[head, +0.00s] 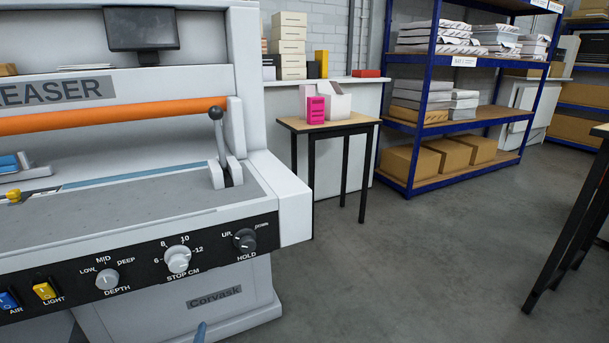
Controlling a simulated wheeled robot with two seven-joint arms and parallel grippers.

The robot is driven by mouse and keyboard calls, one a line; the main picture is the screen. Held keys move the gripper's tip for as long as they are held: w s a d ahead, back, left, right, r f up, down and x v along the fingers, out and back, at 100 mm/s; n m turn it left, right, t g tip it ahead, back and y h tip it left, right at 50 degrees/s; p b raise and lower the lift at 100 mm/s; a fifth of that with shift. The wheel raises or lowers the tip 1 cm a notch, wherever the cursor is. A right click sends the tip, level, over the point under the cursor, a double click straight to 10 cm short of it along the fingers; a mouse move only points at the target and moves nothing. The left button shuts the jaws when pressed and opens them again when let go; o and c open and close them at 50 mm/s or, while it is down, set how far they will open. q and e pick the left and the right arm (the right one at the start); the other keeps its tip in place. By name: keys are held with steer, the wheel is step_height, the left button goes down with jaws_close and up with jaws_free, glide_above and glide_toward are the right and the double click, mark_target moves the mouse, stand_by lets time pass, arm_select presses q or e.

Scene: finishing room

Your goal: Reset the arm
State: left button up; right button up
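The creaser (130,210) is a large pale grey machine filling the left of the head view. A lever arm (220,140) with a dark ball knob stands nearly upright in a light bracket at the right end of its bed, its top leaning slightly left. Below it, on the dark front panel, is a HOLD dial (245,240) with UP and DOWN marks. STOP CM (178,260) and DEPTH (107,280) dials sit to its left. Neither of my grippers shows. A small blue tip at the bottom edge is too cut off to identify.
A small table (331,124) with a white box (340,104) and a pink box (316,110) stands right of the machine. Blue shelving (411,155) with paper and cartons is behind. A dark-legged table (572,225) is at the right edge. The floor between is clear.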

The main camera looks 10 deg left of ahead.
arm_select(q)
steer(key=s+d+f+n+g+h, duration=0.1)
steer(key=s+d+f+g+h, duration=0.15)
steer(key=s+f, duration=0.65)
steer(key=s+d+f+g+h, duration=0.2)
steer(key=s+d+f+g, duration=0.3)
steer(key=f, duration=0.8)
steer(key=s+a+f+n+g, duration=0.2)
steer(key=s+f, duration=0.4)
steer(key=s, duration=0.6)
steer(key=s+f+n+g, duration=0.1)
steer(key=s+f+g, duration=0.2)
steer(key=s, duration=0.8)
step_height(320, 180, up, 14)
steer(key=p, duration=1.4)
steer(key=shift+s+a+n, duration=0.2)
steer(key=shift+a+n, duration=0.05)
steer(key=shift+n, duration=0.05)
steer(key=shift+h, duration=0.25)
